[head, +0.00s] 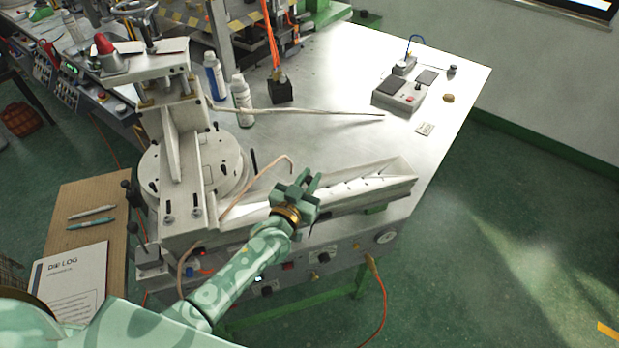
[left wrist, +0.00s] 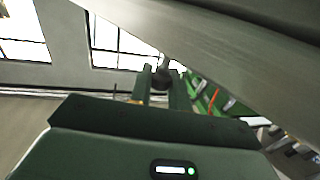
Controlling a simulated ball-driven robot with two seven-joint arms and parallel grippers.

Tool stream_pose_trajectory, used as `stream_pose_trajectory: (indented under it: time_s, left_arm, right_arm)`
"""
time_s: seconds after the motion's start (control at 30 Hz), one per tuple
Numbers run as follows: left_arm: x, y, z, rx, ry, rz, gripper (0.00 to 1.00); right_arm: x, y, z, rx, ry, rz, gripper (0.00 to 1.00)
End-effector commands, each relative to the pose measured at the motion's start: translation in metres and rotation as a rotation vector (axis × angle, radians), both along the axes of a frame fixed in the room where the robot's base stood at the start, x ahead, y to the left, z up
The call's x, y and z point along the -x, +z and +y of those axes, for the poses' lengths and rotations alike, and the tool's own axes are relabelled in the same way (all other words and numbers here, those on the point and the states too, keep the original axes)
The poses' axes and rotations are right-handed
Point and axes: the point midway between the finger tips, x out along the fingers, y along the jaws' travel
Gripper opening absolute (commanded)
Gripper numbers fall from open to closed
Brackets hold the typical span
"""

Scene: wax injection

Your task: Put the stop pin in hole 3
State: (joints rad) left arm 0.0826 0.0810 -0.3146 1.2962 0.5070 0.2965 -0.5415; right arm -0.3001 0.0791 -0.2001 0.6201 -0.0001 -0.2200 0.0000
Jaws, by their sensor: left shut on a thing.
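My left gripper (head: 303,192) is over the near side of the long pale trough (head: 400,187), about midway along it. It is shut on a small dark round-headed thing, which looks like the stop pin (left wrist: 162,76), seen between the fingertips (left wrist: 160,88) in the left wrist view. In the head view the fingers hide the pin. Small dark marks that may be the holes (head: 348,187) run along the trough's inside; their numbers cannot be read. I cannot tell whether the pin touches the trough. My right gripper is not in view.
A round turntable (head: 233,165) with a press frame stands left of the trough. A bent pale tube (head: 262,170) arches just behind my gripper. The steel tabletop (head: 330,85) between is mostly clear.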

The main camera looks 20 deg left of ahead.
Motion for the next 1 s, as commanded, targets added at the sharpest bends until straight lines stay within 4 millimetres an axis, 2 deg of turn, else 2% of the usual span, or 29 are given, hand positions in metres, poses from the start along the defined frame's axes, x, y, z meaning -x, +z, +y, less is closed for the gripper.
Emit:
stream_pose_trajectory:
  time_s: [0.17,0.2,0.3,0.57,0.67,0.77,1.0]
  left_arm:
    - [0.0,-0.005,0.0,0.0,0.0,0.0,0.0]
    - [0.0,-0.006,0.0,0.001,0.0,0.0,0.21]
    - [0.0,-0.005,0.0,0.001,0.0,0.0,0.44]
    - [0.0,-0.005,0.0,0.0,0.0,0.0,0.44]
    - [0.007,-0.005,0.001,0.001,0.0,0.001,0.44]
    - [0.023,-0.005,0.004,0.001,0.0,0.002,0.44]
    - [0.086,-0.005,0.015,-0.001,0.0,0.004,0.44]
  right_arm:
    - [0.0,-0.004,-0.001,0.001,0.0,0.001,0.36]
    - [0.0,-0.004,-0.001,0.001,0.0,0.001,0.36]
    - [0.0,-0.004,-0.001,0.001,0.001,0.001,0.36]
    - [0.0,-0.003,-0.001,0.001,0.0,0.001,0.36]
    - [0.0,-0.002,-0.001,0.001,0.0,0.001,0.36]
    - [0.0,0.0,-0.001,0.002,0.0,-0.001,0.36]
    - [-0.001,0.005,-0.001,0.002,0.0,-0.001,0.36]
